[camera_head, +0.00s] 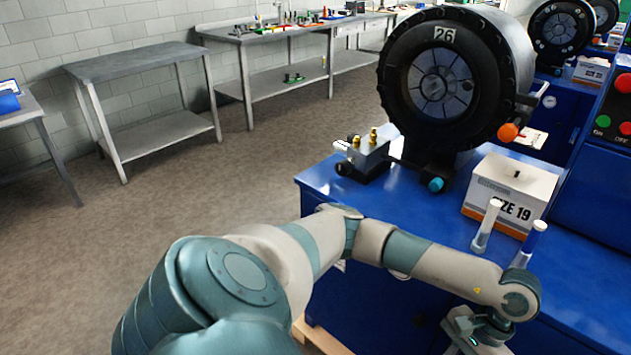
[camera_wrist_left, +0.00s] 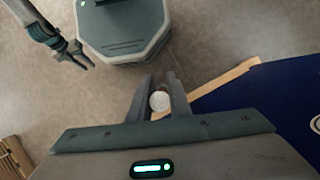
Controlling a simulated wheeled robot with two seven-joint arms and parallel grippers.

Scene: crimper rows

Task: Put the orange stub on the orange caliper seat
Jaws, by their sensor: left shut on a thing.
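My left gripper (camera_wrist_left: 159,88) is shut on a small round piece with a white end face (camera_wrist_left: 160,101), seen between the fingers in the left wrist view. Its orange colour does not show from this angle, so I cannot confirm it is the orange stub. In the head view my left arm reaches right across the blue bench, and its fingertips are cut off at the bottom edge. My right gripper (camera_wrist_left: 79,57) shows at the upper left of the wrist view, with its fingers apart and empty. I cannot make out an orange caliper seat in either view.
A grey table (camera_head: 135,58) stands at the back left.

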